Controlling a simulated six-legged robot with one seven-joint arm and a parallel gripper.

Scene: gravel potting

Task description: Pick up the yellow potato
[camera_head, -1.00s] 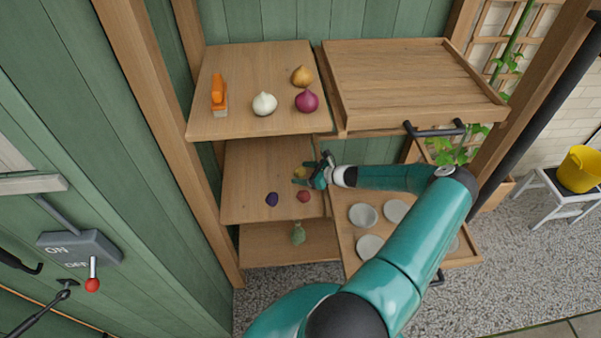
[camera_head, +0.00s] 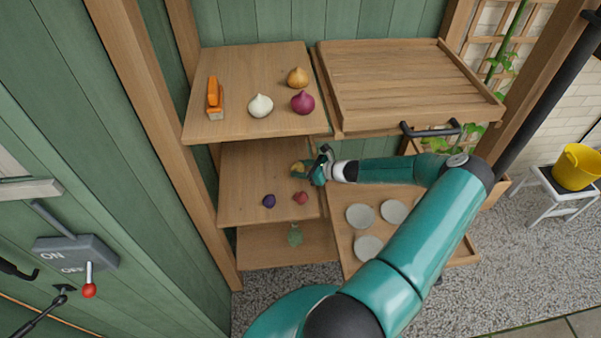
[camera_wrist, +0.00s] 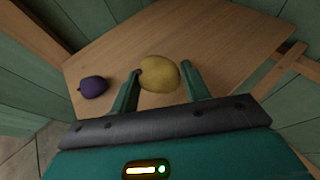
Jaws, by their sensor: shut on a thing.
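The yellow potato (camera_wrist: 159,74) sits between the two fingertips of my gripper (camera_wrist: 161,72) in the wrist view, with a finger against each side. My gripper is shut on it. In the head view the potato (camera_head: 297,169) shows as a small yellow patch at the tip of my gripper (camera_head: 303,171), partly hidden by the fingers. Both are over the middle shelf (camera_head: 243,180). Whether the potato touches the shelf or hangs just above it I cannot tell.
A purple potato (camera_head: 268,201) and a reddish potato (camera_head: 300,198) lie on the middle shelf, nearer the front. The upper shelf (camera_head: 230,127) holds onions and an orange-handled brush (camera_head: 214,97). A tray with pale dishes (camera_head: 360,216) lies to the right, below my arm.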

